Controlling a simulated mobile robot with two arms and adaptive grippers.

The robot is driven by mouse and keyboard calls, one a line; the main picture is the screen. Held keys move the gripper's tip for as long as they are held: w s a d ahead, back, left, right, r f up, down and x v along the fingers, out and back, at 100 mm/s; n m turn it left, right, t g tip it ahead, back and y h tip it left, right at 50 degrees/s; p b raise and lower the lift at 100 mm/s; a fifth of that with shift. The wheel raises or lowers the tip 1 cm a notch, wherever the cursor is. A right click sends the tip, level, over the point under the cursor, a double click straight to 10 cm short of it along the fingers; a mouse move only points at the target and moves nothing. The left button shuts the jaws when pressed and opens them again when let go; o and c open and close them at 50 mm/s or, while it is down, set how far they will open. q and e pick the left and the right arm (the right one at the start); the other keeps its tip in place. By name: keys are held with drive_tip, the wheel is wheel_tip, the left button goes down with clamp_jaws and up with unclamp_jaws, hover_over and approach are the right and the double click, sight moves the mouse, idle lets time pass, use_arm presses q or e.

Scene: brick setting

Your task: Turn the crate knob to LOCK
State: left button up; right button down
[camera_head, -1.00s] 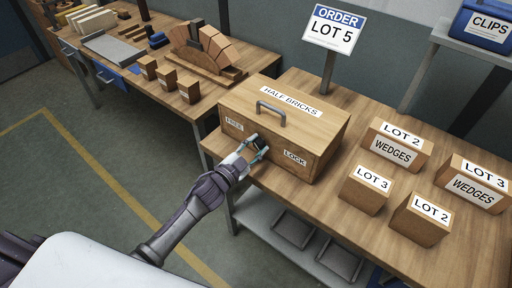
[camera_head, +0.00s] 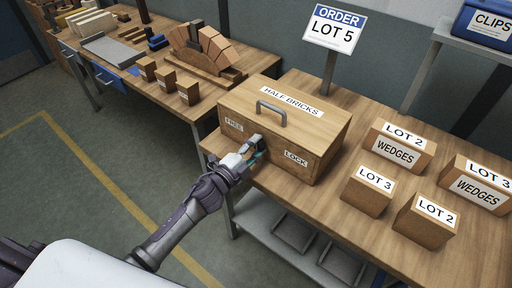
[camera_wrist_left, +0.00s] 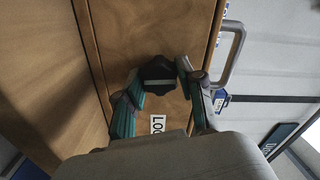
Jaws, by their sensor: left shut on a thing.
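The wooden crate (camera_head: 285,120) stands on the workbench, labelled HALF BRICKS on its lid, with a grey handle on top. Its front face carries a FREE label (camera_head: 234,124) at left and a LOCK label (camera_head: 295,158) at right. The dark knob (camera_head: 256,143) sits between the labels, partly hidden by my left gripper (camera_head: 252,150). In the left wrist view the knob (camera_wrist_left: 158,76) is between the two fingers, which are shut on it; a pale line crosses its face. The LOCK label (camera_wrist_left: 157,124) is partly covered there. My right gripper is not in view.
An ORDER LOT 5 sign (camera_head: 334,28) rises behind. A second bench (camera_head: 150,95) with bricks is at left.

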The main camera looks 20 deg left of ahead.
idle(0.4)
use_arm(q)
drive_tip(key=o, duration=1.1)
drive_tip(key=shift+o, duration=0.2)
drive_tip(key=v, duration=1.2)
drive_tip(key=s+a+f+n+g+y, duration=0.2)
drive_tip(key=s+f+n, duration=0.1)
drive_tip(key=f, duration=0.7)
drive_tip(key=s+a+f+n+g+y, duration=0.1)
drive_tip(key=s+f+n+g, duration=0.15)
drive_tip(key=f, duration=0.65)
drive_tip(key=s+a+f+n+g+y, duration=0.2)
drive_tip(key=s+f+n, duration=0.15)
drive_tip(key=f, duration=0.65)
drive_tip(key=s+d+f+n+g, duration=0.1)
drive_tip(key=s+f+n+g, duration=0.1)
drive_tip(key=s+f, duration=0.4)
drive_tip(key=s+d+f+n+g, duration=0.1)
drive_tip(key=s+f+g, duration=0.3)
drive_tip(key=s, duration=1)
drive_tip(key=s+f+n+g+y, duration=0.1)
drive_tip(key=s+f+n+g, duration=0.2)
drive_tip(key=s+f, duration=0.6)
drive_tip(key=shift+s+d+n, duration=0.4)
drive_tip(key=shift+s, duration=0.25)
